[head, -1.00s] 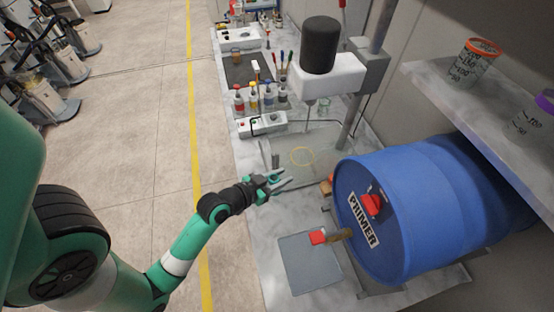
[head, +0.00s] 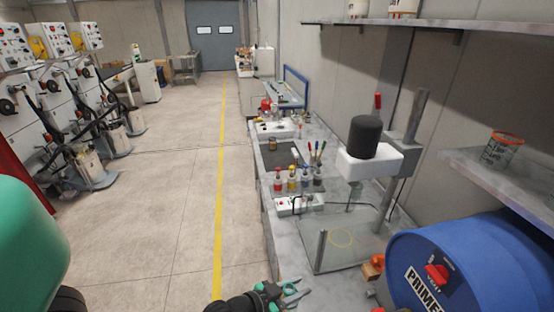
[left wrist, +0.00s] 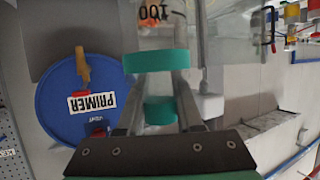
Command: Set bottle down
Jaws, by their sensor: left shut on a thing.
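In the head view, my left gripper (head: 292,295) is at the bottom edge, by the front edge of the grey workbench (head: 288,243). I cannot make out the bottle there, nor whether it touches the bench. My right gripper is not in view.
A blue primer drum (head: 465,262) lies at the right of the bench. A black-topped stirrer (head: 374,140) stands over a clear glass panel (head: 360,250). Several small bottles (head: 291,181) and a white control box (head: 299,206) stand behind.

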